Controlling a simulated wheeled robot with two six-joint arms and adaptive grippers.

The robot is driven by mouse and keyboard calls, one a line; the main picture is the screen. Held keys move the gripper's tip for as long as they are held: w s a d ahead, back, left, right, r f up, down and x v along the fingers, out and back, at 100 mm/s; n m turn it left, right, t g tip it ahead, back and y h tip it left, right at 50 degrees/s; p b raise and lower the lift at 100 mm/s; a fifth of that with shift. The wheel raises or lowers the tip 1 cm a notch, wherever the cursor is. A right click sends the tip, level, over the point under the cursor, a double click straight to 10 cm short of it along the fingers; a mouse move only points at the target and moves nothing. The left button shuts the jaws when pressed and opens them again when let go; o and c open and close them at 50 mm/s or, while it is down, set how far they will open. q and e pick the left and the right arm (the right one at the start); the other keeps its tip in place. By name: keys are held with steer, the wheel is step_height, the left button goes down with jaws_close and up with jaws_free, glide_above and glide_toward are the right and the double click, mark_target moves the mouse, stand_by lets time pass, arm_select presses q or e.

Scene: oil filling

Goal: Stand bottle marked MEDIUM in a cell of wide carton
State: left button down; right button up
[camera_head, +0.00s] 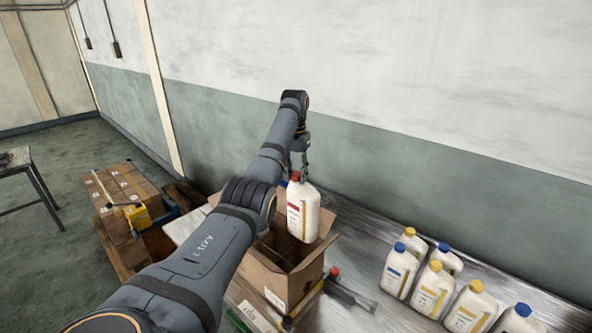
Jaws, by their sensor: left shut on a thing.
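My left gripper (298,165) is shut on a white bottle (303,212) with a red cap and a red and yellow label. The bottle hangs upright over the right part of an open cardboard carton (263,278). The label's words are too small to read. The carton has dividers that form cells; my left arm hides its left part. I cannot tell whether the bottle's base is above the rim or inside a cell. My right gripper is not in view.
Several white bottles (434,289) with yellow or blue caps stand on the metal table (375,240) at the right. A dark tool (350,296) and a red-topped object (333,271) lie beside the carton. Boxes on a pallet (118,190) stand on the floor at left.

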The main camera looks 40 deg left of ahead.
mark_target(295, 212)
arm_select(q)
step_height(295, 212, down, 12)
steer(key=shift+f, duration=0.1)
step_height(295, 212, down, 13)
steer(key=b, duration=0.6)
steer(key=shift+f+b, duration=0.45)
steer(key=shift+f, duration=0.55)
steer(key=c, duration=1.1)
jaws_free()
steer(key=shift+o, duration=1.3)
steer(key=r, duration=1.2)
steer(key=shift+s, duration=0.25)
